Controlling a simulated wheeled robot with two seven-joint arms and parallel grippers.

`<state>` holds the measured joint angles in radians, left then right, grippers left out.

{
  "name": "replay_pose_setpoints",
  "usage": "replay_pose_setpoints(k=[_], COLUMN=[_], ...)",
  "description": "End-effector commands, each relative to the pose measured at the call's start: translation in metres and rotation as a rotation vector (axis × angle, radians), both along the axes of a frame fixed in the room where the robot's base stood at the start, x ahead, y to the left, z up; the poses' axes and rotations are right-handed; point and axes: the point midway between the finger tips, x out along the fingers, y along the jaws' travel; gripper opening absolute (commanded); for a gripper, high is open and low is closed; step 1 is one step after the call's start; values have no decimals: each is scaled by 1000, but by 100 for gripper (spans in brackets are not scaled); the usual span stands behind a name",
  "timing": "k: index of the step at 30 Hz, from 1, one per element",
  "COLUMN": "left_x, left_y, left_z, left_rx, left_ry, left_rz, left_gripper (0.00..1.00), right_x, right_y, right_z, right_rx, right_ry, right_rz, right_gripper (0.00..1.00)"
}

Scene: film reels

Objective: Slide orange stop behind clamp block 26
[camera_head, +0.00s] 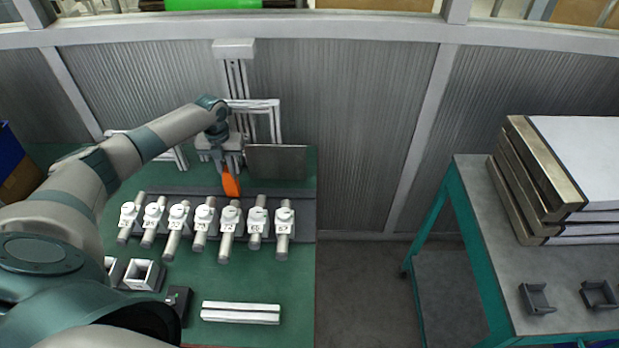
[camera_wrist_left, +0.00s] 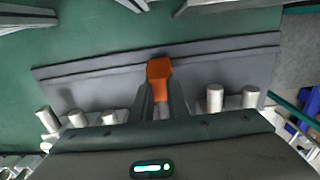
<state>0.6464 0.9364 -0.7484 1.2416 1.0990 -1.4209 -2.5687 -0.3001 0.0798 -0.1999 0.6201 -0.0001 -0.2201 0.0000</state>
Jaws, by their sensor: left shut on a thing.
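The orange stop (camera_head: 231,184) is a small orange piece held in my left gripper (camera_head: 229,172). In the left wrist view the orange stop (camera_wrist_left: 159,68) shows between the two fingertips of my left gripper (camera_wrist_left: 160,88), over the grey base strip (camera_wrist_left: 220,68). A row of several white clamp blocks with grey rods stands along the dark base (camera_head: 306,212) on the green table. The stop is at the far side of the row, nearest the clamp block (camera_head: 231,212) third from the right. My right gripper is not in view.
A dark plate (camera_head: 276,162) and a metal frame (camera_head: 262,104) stand behind the row. White bars (camera_head: 240,313) and a small black box (camera_head: 178,303) lie in front. A grey side table (camera_head: 475,200) with stacked panels stands at the right, across a floor gap.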

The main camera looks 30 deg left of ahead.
Motion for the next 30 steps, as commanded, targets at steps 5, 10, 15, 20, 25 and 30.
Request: replay_pose_setpoints(k=[5,10,15,20,25,30], left_x=[-6,-11,-16,-20,-25,-30], left_y=[12,22,32,42,52,62], left_z=[0,0,0,-1,0,-1], left_rx=[3,2,2,1,1,2], left_ry=[1,1,0,0,0,0], left_rz=[1,2,2,1,2,1], left_gripper=[0,0,0,0,0,0], right_x=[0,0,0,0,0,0], right_y=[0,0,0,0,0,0], right_z=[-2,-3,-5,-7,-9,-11], right_rx=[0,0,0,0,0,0], right_ry=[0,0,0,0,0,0], right_rz=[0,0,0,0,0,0], right_gripper=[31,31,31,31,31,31])
